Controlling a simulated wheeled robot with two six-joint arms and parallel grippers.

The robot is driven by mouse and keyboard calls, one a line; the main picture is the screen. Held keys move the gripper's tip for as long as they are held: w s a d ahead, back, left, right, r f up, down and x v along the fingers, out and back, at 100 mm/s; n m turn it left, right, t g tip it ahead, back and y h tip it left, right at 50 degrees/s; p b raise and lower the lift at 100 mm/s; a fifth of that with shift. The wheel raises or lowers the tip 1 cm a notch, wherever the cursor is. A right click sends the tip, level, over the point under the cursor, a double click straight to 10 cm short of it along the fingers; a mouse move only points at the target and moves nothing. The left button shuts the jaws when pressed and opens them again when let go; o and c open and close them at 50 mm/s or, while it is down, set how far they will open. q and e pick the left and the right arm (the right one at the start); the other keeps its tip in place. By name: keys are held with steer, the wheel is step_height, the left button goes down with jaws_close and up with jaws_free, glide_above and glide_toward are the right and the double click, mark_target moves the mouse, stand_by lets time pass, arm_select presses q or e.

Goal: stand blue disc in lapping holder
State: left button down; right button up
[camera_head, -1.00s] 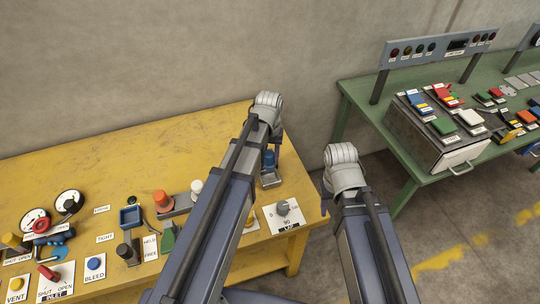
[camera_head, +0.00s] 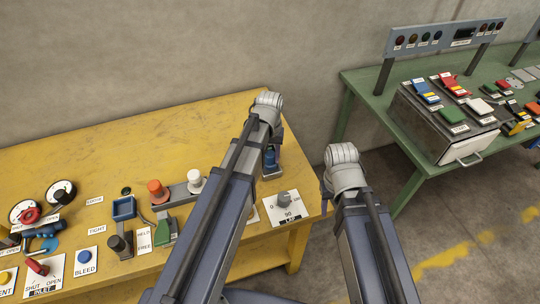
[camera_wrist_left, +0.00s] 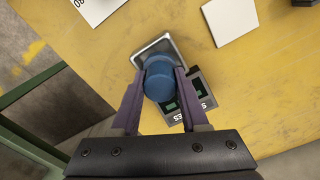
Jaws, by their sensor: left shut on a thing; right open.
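A blue round piece (camera_wrist_left: 159,80), apparently the disc, sits between the purple fingers of my left gripper (camera_wrist_left: 158,92), which is shut on it. In the head view the blue piece (camera_head: 270,157) is partly hidden by my left arm, with my left gripper (camera_head: 273,147) around it. A grey metal square base (camera_wrist_left: 152,50) is directly beneath it; I cannot tell whether they touch. A dial plate marked LAP (camera_head: 287,208) is beside it in the head view. I cannot tell which part is the lapping holder. My right gripper (camera_head: 326,188) is open beyond the table's right edge.
A green bench (camera_head: 365,95) stands at right. The table's back is clear.

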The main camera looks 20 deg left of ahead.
mark_target(270, 154)
arm_select(q)
steer(key=shift+f+b, duration=1.1)
steer(key=shift+f, duration=0.25)
steer(key=shift+c, duration=1.7)
jaws_free()
steer(key=shift+r, duration=0.2)
step_height(270, 154, up, 8)
steer(key=p, duration=0.8)
steer(key=shift+f, duration=0.2)
steer(key=shift+f, duration=0.1)
steer(key=s+d+m+y, duration=0.1)
steer(key=s+d+m, duration=0.4)
steer(key=s+d, duration=0.5)
steer(key=s, duration=0.4)
steer(key=shift+s+d, duration=0.2)
steer(key=shift+d, duration=0.05)
